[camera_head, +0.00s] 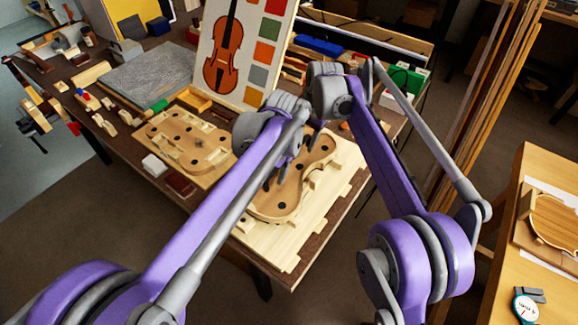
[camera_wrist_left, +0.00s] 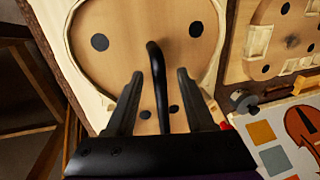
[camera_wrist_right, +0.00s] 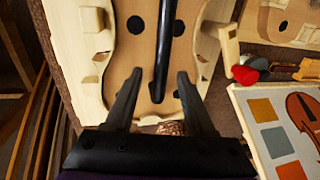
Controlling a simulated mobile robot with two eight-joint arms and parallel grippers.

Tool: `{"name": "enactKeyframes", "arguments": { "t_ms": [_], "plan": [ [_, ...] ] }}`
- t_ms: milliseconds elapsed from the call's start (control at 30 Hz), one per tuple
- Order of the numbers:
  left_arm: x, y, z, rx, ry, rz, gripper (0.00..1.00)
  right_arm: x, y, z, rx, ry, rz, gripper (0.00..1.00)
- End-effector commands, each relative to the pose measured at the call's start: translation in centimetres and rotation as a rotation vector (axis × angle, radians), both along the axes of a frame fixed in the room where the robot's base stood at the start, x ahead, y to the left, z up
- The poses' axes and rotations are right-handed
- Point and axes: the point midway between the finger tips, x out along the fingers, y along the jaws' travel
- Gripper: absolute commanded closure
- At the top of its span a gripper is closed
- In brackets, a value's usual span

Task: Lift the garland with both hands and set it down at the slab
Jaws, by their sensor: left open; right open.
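The garland (camera_head: 262,218), a pale violin-shaped rim around a tan form with dark holes, lies on a light wooden board at the near right of the bench. Its rim curves across the left wrist view (camera_wrist_left: 68,35). A grey slab (camera_head: 150,80) lies at the back left of the bench. My left gripper (camera_wrist_left: 160,74) is open over one rounded end of the garland. My right gripper (camera_wrist_right: 160,75) is open over its other part. A dark bar runs between the fingers in each wrist view; I cannot tell what it is. My arms hide part of the garland in the head view.
A second violin-shaped mould (camera_head: 185,140) lies left of the garland. A violin chart (camera_head: 228,62) stands behind it. A white block (camera_head: 154,165) and a brown block (camera_head: 180,184) lie at the front edge. Small wooden parts lie left of the slab.

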Motion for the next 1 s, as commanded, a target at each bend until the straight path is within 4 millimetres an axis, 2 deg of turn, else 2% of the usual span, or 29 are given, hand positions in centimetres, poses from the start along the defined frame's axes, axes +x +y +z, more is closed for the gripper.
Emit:
{"name": "enactKeyframes", "arguments": {
  "t_ms": [133,400,700,1000],
  "plan": [
    [0.08,0.14,-0.66,0.000,0.000,0.001,0.46,0.07,0.11,-0.65,0.000,0.000,0.000,0.45],
    [0.08,0.14,-0.70,0.000,0.000,0.000,0.46,0.08,0.11,-0.71,0.000,0.000,0.000,0.45],
    [0.08,0.14,-0.68,0.000,0.000,0.000,1.00,0.08,0.10,-0.70,0.000,0.000,0.000,0.99],
    [0.07,0.14,-0.67,0.000,0.000,0.000,1.00,0.08,0.10,-0.69,0.000,0.000,0.000,1.00]
  ]
}}
